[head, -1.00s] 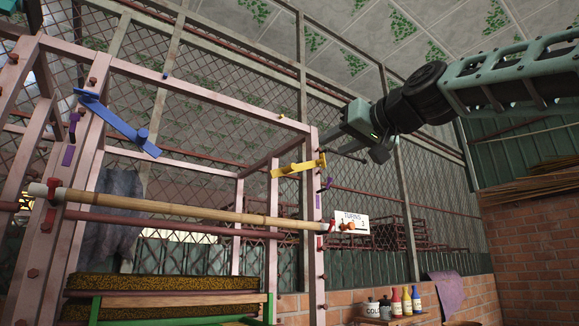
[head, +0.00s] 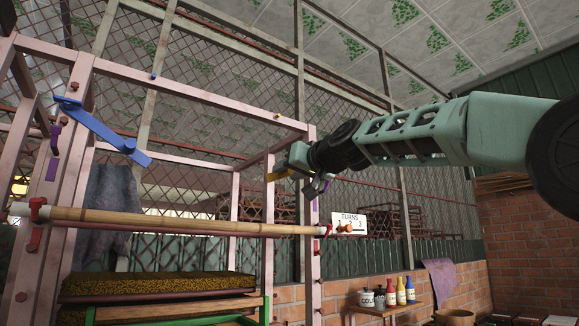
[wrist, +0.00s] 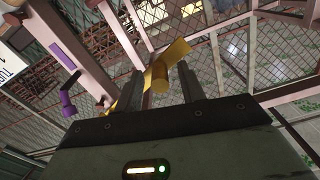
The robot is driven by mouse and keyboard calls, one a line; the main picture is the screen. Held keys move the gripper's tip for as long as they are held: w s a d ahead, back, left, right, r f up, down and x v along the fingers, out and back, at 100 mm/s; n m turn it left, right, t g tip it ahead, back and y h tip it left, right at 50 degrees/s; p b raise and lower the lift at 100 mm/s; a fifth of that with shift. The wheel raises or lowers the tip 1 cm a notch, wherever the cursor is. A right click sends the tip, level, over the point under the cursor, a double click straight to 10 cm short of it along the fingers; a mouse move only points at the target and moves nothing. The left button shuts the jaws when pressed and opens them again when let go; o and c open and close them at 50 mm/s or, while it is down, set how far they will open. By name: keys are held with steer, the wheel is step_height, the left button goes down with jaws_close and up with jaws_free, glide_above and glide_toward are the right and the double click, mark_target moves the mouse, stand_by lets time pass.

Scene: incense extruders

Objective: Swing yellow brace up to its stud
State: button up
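The yellow brace (head: 277,175) is on the right post of the pink frame, mostly hidden behind my gripper in the head view. The wrist view shows the brace (wrist: 175,52) slanting across the picture, its round yellow handle between my fingertips. My gripper (wrist: 161,82) has its two dark fingers apart, one on each side of the handle, with gaps visible; contact is not clear. In the head view my gripper (head: 308,183) is at the right post. A small yellowish stud (head: 278,115) stands on the frame's top beam, up from the brace.
A blue brace (head: 105,132) slants on the left post, with a blue stud (head: 153,76) above. A bamboo pole (head: 180,221) crosses the frame below my gripper, near a "TURNS" sign (head: 348,222). Purple parts (wrist: 68,103) sit beside the brace. Bottles (head: 400,290) stand on a low shelf.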

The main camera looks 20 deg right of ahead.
jaws_close()
steer(key=shift+r, duration=0.1)
